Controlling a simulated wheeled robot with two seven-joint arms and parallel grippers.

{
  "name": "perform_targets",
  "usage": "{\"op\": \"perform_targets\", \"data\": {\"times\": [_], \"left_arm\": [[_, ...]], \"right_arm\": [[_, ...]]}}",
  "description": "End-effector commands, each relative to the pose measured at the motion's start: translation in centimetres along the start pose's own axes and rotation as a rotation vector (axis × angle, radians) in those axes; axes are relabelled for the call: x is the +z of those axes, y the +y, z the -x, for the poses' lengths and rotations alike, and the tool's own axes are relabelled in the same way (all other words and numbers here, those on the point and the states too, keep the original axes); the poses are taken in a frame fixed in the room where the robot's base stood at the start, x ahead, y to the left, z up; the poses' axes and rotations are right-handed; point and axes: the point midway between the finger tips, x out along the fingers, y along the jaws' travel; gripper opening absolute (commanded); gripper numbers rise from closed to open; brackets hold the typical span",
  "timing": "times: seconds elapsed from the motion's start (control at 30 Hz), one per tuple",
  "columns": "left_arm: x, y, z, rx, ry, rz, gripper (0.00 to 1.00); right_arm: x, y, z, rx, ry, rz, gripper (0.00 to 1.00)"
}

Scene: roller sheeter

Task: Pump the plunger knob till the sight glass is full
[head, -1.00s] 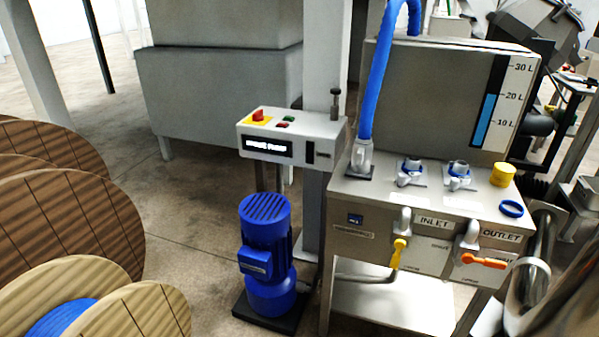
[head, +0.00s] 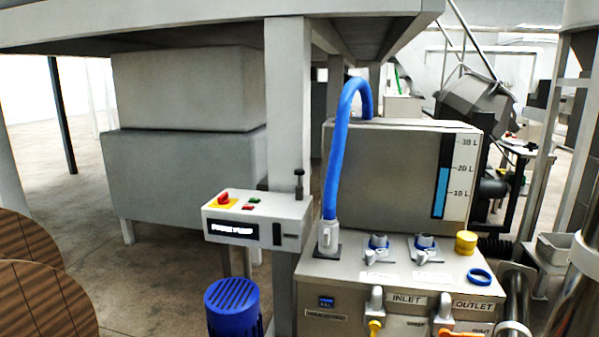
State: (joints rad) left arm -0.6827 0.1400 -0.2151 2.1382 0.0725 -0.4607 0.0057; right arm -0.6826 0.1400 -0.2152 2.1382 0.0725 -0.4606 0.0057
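The plunger knob (head: 299,174) is a small dark knob on a short rod. It stands upright at the right end of a light grey control box (head: 257,219). No fill shows in that slot. A larger level gauge (head: 441,190) on the steel tank is blue up to about the 20 L mark. I cannot tell for certain which one is the sight glass. Neither gripper is in view.
A red switch (head: 223,197) and small buttons sit on the box's left top. A blue hose (head: 341,140) arches beside the tank (head: 390,178). The blue motor (head: 233,303) stands below the box. Wooden reels (head: 40,300) are lower left. An overhead platform (head: 180,22) spans the top.

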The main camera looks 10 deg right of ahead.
Motion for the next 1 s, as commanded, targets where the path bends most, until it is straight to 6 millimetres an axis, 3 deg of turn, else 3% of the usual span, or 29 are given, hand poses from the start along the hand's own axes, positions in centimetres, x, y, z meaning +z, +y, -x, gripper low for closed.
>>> {"op": "perform_targets", "data": {"times": [0.03, 0.13, 1.0], "left_arm": [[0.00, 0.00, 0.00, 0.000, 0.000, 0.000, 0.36], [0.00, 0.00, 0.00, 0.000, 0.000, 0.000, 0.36], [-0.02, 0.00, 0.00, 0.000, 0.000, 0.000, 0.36]], "right_arm": [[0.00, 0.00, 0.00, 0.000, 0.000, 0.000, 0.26], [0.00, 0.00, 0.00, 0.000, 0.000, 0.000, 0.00], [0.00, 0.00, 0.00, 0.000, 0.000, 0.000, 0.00]]}}
